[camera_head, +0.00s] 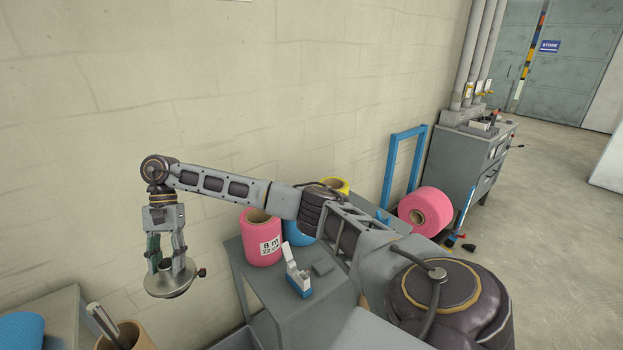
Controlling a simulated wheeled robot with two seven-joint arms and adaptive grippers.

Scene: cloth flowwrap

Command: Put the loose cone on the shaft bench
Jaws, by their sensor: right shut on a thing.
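My right gripper (166,262) points down at the left and is shut on the loose cone (172,286). The cone is a grey metal piece with a wide round flange, a hub between the fingers and a dark knob on its right side. It hangs in the air in front of the wall, apart from any bench. A grey bench (68,303) shows in part at the lower left; I cannot tell whether it is the shaft bench. My left gripper is not in view.
A tan tube (140,338) with a metal rod in it stands at the bottom left. A grey table (262,280) holds a pink roll (262,245), a blue-and-white item (298,275) and other rolls. A pink roll (428,208) and a grey cabinet (463,165) stand farther right.

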